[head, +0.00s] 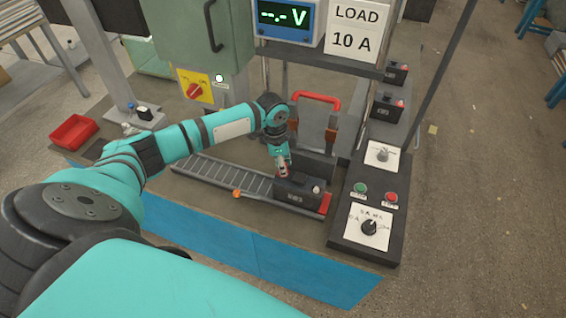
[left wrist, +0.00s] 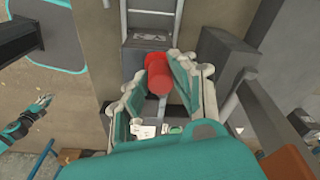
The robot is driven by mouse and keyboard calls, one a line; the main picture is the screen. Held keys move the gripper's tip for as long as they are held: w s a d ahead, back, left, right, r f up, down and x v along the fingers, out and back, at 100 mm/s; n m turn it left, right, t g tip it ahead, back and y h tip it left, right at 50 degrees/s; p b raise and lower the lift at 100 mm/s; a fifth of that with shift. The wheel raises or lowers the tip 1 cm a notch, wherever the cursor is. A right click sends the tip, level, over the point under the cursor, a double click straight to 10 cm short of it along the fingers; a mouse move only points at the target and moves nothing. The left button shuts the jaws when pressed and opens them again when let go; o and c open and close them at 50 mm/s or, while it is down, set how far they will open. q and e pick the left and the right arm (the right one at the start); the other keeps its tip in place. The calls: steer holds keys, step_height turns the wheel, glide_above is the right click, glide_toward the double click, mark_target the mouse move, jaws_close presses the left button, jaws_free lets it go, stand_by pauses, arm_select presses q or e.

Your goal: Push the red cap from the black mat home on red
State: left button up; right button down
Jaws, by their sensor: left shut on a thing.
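My left gripper (head: 283,170) reaches down over a dark battery (head: 295,193) at the right end of a roller track (head: 225,178). It is shut on the red cap (left wrist: 157,78), which shows between its fingers (left wrist: 160,88) in the left wrist view. The cap is over the battery's left part; whether it touches the terminal under it is hidden. A pale terminal or cap (head: 316,189) stands at the battery's right end. The black mat (head: 95,150) lies at the left, partly behind my arm. My right gripper (left wrist: 38,106) shows small in the left wrist view; its jaws are unclear.
A red handle (head: 316,98) on a frame and a dark block (head: 315,165) stand just behind the battery. A red end stop (head: 325,203) is at the track's end. The control panel (head: 365,215) is to the right, a red tray (head: 74,132) far left.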

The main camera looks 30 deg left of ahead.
arm_select(q)
steer(key=shift+f, duration=0.45)
stand_by(0.5)
steer(key=o, duration=1.3)
steer(key=shift+r, duration=0.1)
steer(key=shift+r+p, duration=3.45)
steer(key=shift+p, duration=0.2)
